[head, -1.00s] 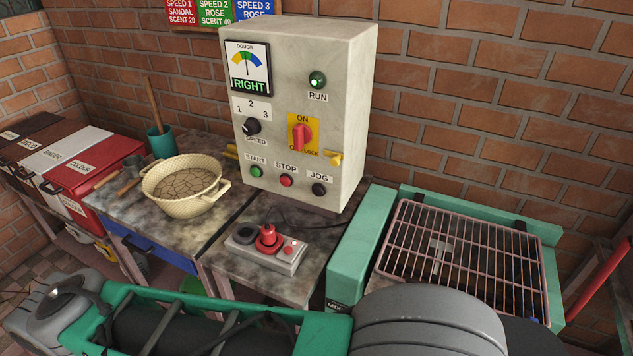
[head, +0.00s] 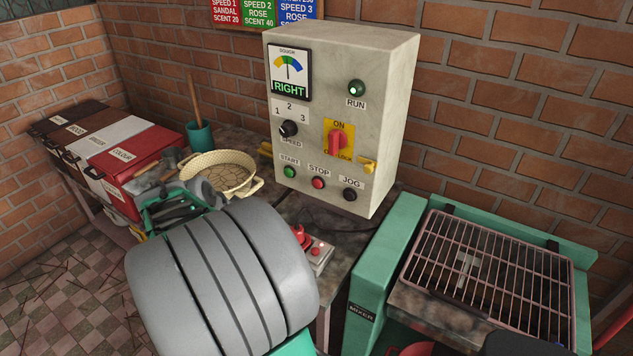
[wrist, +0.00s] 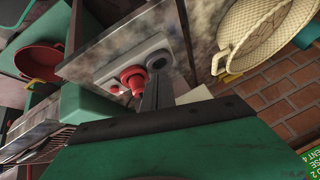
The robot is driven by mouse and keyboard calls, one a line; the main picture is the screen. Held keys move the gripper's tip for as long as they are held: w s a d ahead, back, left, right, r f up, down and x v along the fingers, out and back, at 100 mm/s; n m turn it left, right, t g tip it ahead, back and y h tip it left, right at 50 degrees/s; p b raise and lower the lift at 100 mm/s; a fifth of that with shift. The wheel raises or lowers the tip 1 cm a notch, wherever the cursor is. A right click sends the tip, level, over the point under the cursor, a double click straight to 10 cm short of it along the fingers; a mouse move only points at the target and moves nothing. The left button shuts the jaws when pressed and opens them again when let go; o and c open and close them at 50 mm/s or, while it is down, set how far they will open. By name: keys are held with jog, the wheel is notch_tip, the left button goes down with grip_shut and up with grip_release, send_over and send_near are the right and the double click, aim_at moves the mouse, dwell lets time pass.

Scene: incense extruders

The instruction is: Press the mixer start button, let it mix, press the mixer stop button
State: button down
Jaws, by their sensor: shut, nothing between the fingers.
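The control box (head: 378,115) stands on the table with a green START button (head: 289,172), a red STOP button (head: 318,182) and a black JOG button (head: 350,194). The dough dial (head: 289,70) reads RIGHT. The mixer (head: 374,275), with a wire grille (head: 490,260), is at the right. A small grey switch box (head: 320,257) with red buttons is partly hidden by my arm; the wrist view shows its red knob (wrist: 133,77) and black button (wrist: 158,61). My gripper (wrist: 161,76) is shut and empty, its fingertips appearing close to that black button; contact is unclear.
A cream basket (head: 232,160) of dough sits left of the control box, near a teal cup (head: 200,136) with a stick. Labelled bins (head: 120,150) stand further left. A red bowl shows in the wrist view (wrist: 38,62). Brick walls close off the back.

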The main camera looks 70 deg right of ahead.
aim_at(317, 184)
jog(key=s+d+m+g, duration=0.1)
jog(key=s+d+m, duration=0.1)
jog(key=s+d+m+h, duration=0.1)
jog(key=s+d+m, duration=0.1)
jog(key=d, duration=0.1)
jog(key=s+d+m+g, duration=0.1)
jog(key=s+d, duration=0.2)
jog(key=shift+s+d+r+m+g, duration=0.1)
jog(key=shift+r+m+g, duration=0.2)
jog(key=shift+m, duration=0.1)
jog(key=s+d, duration=0.1)
jog(key=d, duration=0.7)
jog(key=shift+s+d+p, duration=0.15)
jog(key=shift+d+p, duration=0.2)
dwell(1.1)
jog(key=shift+d+b, duration=0.4)
